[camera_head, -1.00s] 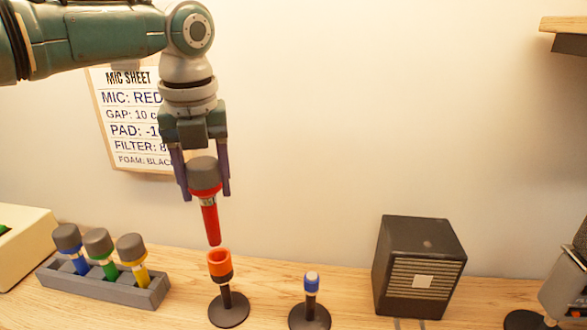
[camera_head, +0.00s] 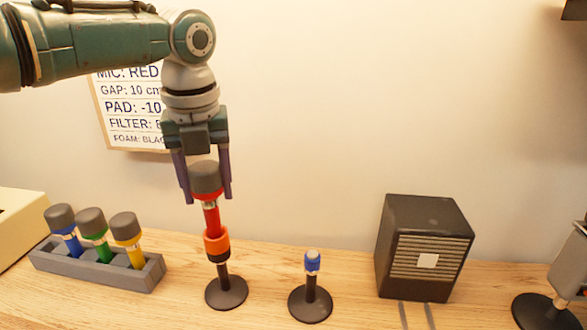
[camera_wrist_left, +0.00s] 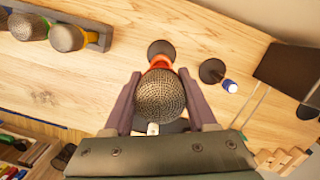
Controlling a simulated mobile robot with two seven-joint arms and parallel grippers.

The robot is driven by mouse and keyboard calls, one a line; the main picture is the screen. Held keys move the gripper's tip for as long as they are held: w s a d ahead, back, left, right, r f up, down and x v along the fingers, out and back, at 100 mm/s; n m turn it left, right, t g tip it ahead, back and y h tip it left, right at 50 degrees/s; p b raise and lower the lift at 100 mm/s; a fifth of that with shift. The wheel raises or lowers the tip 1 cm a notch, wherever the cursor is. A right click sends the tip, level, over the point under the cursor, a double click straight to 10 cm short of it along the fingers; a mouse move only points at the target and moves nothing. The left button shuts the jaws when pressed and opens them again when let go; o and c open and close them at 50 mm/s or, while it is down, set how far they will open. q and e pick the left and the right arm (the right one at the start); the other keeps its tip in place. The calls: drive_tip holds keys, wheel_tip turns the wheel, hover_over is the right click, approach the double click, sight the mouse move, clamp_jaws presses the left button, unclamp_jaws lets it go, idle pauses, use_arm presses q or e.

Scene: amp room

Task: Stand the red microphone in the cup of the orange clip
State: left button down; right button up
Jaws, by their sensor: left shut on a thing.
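The red microphone (camera_head: 212,222) has a grey head and hangs upright, head up, between the fingers of my left gripper (camera_head: 207,190), which is shut on it. Its lower end is in line with the orange clip (camera_head: 217,245) and appears to be inside the cup; the handle's tip is hidden by the cup. The clip sits on a short post with a round dark base (camera_head: 226,293). In the left wrist view the mesh head (camera_wrist_left: 160,97) covers most of the clip, with a little orange and the base showing beyond it. My right gripper is out of view.
A grey rack (camera_head: 95,270) with blue, green and yellow microphones stands at left. A blue clip on a stand (camera_head: 312,262) is right of the orange one. A dark amp (camera_head: 425,247) stands further right. A paper sheet (camera_head: 130,110) hangs on the wall behind the arm.

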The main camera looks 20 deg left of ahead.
use_arm(q)
drive_tip(key=shift+c, duration=0.6)
unclamp_jaws()
drive_tip(key=r, duration=0.6)
drive_tip(key=s+d+r, duration=0.1)
drive_tip(key=r, duration=0.3)
drive_tip(key=shift+s+b, duration=0.1)
drive_tip(key=shift+b, duration=0.25)
